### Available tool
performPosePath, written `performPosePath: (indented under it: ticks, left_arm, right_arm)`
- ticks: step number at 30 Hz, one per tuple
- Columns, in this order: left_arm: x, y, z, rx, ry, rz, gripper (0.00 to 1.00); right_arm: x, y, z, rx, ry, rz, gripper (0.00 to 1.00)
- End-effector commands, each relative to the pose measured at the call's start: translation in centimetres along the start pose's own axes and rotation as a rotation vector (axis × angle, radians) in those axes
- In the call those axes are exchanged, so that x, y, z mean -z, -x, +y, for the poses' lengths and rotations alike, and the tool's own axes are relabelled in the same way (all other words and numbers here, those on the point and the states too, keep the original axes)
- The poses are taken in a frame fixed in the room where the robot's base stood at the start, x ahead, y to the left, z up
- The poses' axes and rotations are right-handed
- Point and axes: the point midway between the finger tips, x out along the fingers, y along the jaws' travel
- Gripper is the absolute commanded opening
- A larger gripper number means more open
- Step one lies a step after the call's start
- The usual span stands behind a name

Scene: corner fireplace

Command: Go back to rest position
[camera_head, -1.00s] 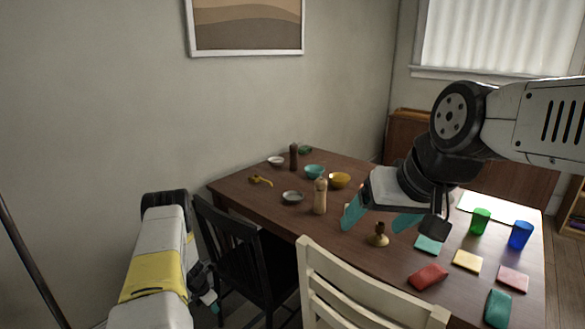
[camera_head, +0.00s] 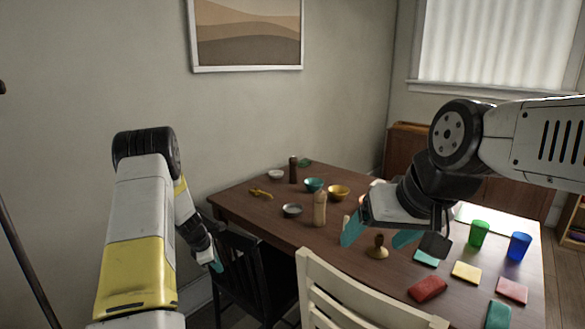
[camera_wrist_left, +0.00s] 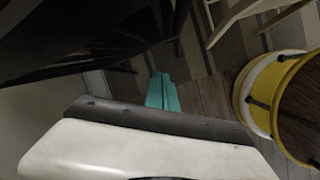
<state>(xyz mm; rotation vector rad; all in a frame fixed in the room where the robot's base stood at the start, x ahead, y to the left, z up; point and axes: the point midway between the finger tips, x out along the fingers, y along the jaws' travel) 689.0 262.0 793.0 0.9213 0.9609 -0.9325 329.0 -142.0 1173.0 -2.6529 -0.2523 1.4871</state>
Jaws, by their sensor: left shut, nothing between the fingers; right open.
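My left gripper (camera_head: 217,265) is low at the left in the head view, beside the black chair and off the table. In the left wrist view its teal fingers (camera_wrist_left: 162,92) are together with nothing between them, above the floor. My right gripper (camera_head: 378,238) hangs over the table from the right.
The wooden table (camera_head: 262,215) holds bowls, a pepper mill (camera_head: 319,208), a green cup (camera_head: 478,233), a blue cup (camera_head: 519,246) and several coloured cloths. A black chair (camera_head: 250,275) and a cream chair (camera_head: 340,290) stand at its near side.

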Motion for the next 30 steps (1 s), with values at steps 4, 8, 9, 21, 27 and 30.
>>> performPosePath:
  ticks: [4,8,9,21,27,30]
  left_arm:
    - [-5.0,9.1,0.3,-0.038,-0.248,-0.032,0.00]
    - [-8.6,16.1,-1.1,-0.066,-0.468,-0.047,0.00]
    - [-9.6,18.2,-1.8,-0.075,-0.537,-0.049,0.00]
    - [-15.4,35.1,-13.2,-0.165,-1.221,-0.008,0.00]
    - [-15.4,40.2,-20.6,-0.201,-1.553,0.063,0.00]
    - [-14.8,41.7,-24.0,-0.211,-1.701,0.108,0.00]
  right_arm:
    - [0.0,0.0,0.0,0.000,0.000,0.000,0.79]
    - [0.0,0.0,0.0,0.000,0.000,0.000,0.79]
    - [0.0,0.0,0.0,0.000,0.000,0.000,0.79]
    - [0.0,0.0,0.0,0.000,0.000,0.000,0.79]
    - [0.0,0.0,0.0,0.000,0.000,0.000,0.79]
    - [0.0,0.0,0.0,0.000,0.000,0.000,0.79]
